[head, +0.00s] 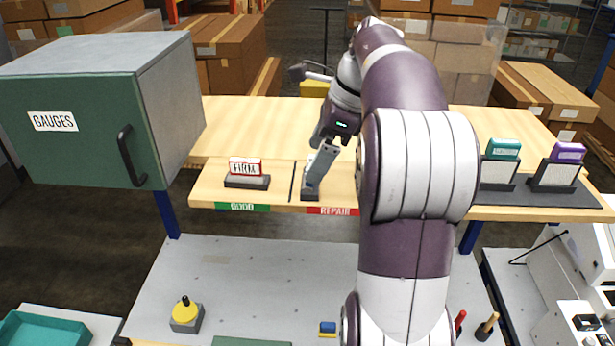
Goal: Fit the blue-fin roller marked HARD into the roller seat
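A small blue and yellow piece (328,329) lies near the front edge of the grey lower bench; it may be the blue-fin roller, but no HARD marking can be read. I cannot make out the roller seat. My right arm hides part of the shelf and bench. My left gripper is not in view.
A red-and-white marked block sits on a dark stand (247,182) above GOOD. The green GAUGES cabinet (90,120) is at left. Green (503,148) and purple (568,152) blocks stand at right.

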